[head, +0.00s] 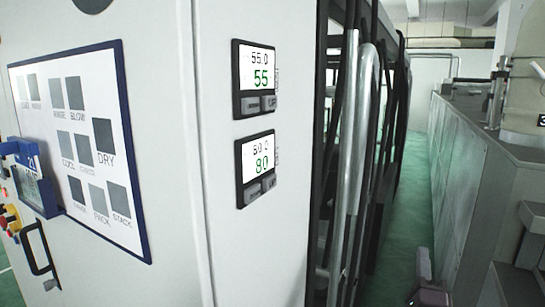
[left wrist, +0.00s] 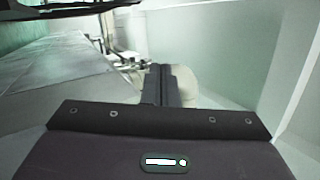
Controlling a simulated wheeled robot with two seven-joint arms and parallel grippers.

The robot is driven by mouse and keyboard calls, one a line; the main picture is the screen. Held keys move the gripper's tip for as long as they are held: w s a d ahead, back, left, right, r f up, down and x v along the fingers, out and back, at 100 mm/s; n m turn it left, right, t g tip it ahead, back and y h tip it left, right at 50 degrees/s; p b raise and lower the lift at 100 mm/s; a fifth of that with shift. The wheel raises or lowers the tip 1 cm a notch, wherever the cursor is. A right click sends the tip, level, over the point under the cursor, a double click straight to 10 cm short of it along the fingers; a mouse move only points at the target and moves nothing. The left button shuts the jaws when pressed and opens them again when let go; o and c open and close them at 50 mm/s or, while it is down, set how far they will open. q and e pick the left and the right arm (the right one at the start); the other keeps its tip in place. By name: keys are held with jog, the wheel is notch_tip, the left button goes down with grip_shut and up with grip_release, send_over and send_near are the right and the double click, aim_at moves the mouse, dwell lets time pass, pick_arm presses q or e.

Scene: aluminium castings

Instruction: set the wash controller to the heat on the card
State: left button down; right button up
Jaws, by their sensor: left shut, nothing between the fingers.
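Two small controllers sit on the side face of the white cabinet. The upper controller (head: 256,80) shows 55.0 in black over 55 in green, with two grey buttons below, the right one marked UP. The lower controller (head: 256,168) shows what looks like 80.0 over a green 80, also with two buttons. Their sideways labels are too small to read, so I cannot tell which is the wash one. No card with a heat is readable. My left gripper (head: 430,290) is low at the bottom right, far from the controllers. Its shut, empty fingers show in the left wrist view (left wrist: 161,85). My right gripper is out of view.
A blue-framed board (head: 137,218) with grey squares marked DRY, COOL, PACK and STACK is on the cabinet's front. A blue device (head: 35,180) and a black handle (head: 36,250) are at left. Metal pipes (head: 352,150) stand right of the controllers. Grey machines (head: 470,170) line the green aisle.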

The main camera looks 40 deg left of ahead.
aim_at(270, 103)
pick_arm(q)
jog(key=s+r+n+g+y, duration=0.1)
jog(key=s+r+n+y, duration=0.35)
jog(key=r, duration=0.85)
jog(key=s+a+r+n+g+y+p, duration=0.1)
jog(key=s+a+r+n+g+y, duration=0.1)
jog(key=s+r+n+g+y, duration=0.3)
jog(key=s+a+r+n+g+y+p, duration=0.2)
jog(key=s+r+g+y, duration=0.4)
jog(key=s+r+g, duration=0.6)
jog(key=s+a+r+n, duration=0.1)
jog(key=n, duration=0.1)
jog(key=shift+s+a+n, duration=0.35)
jog(key=shift+y, duration=0.25)
jog(key=s+a+b, duration=0.1)
jog(key=s+a, duration=0.1)
jog(key=a, duration=0.6)
jog(key=shift+a, duration=0.3)
